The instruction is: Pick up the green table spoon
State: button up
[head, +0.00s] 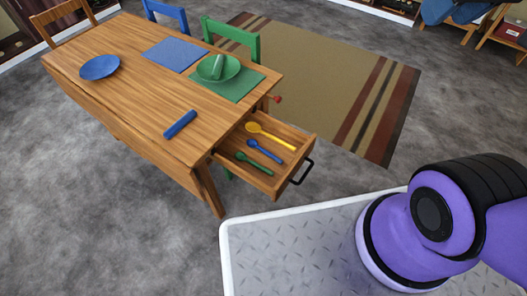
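The green spoon (254,163) lies in the open drawer (291,157) at the right end of the wooden table (130,82). It is the spoon nearest to me. A blue spoon (264,151) and a yellow spoon (270,136) lie beside it, apart from it. My gripper is out of the picture. Only part of my purple arm shows at the lower right, clear of the drawer.
A green bowl (228,71) with a green object in it stands on a green placemat (237,88). A blue plate (99,67), a blue placemat (175,54) and a blue object (180,124) are on the table. Chairs stand behind. Grey floor (110,220) in front is clear.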

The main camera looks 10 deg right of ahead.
aim_at(239, 156)
jog(key=i+l+u, duration=0.1)
jog(key=l, duration=0.25)
jog(key=i+l+u, duration=0.15)
jog(key=l, duration=0.25)
jog(key=u, duration=1.7)
